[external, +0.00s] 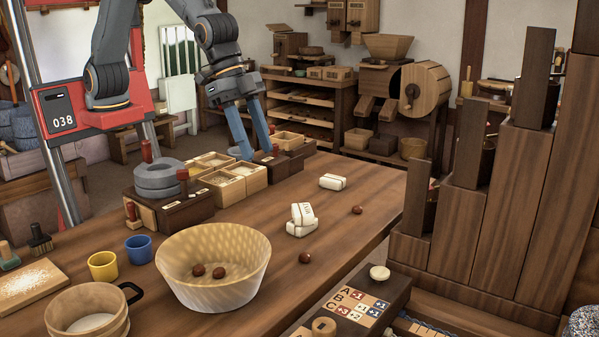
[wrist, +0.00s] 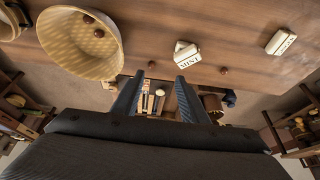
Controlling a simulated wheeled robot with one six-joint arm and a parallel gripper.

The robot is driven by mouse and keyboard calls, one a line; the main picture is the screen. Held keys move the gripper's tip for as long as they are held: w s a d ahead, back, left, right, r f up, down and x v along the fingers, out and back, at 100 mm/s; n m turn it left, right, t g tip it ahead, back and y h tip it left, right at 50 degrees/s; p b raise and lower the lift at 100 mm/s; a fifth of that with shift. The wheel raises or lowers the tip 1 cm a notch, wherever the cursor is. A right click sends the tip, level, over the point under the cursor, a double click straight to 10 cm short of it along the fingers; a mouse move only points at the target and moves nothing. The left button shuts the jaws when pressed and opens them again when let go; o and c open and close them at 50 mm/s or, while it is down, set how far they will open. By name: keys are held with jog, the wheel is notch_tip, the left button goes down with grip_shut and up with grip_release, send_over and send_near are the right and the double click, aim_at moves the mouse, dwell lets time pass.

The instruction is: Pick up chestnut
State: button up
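Two brown chestnuts lie loose on the wooden table: one near the bowl (external: 305,258), also in the wrist view (wrist: 152,65), and one farther right (external: 357,210), also in the wrist view (wrist: 223,70). Two more chestnuts (external: 197,270) (external: 219,272) lie inside the large pale bowl (external: 185,290), which shows at upper left in the wrist view (wrist: 62,72). My gripper (external: 256,153) hangs above the table's far side by the small boxes, clear of every chestnut. Its fingers (wrist: 159,77) are apart with nothing held between them.
White labelled bags lie stacked (external: 302,229) between the loose chestnuts; another bag (external: 333,182) lies farther back. Open wooden boxes (external: 243,170) and a grey stone quern (external: 160,180) line the far edge. Yellow (external: 103,266) and blue (external: 139,249) cups stand left of the bowl.

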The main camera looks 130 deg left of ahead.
jog(key=w+d+f+t, duration=0.1)
jog(key=w+d, duration=0.1)
jog(key=w, duration=0.8)
send_near(305, 256)
jog(key=s, duration=0.1)
jog(key=shift+w+a+f, duration=0.2)
jog(key=shift+f, duration=0.35)
jog(key=shift+p+x, duration=0.5)
jog(key=shift+x, duration=2.9)
jog(key=shift+w+a+r, duration=0.1)
jog(key=shift+w+r, duration=0.05)
grip_shut()
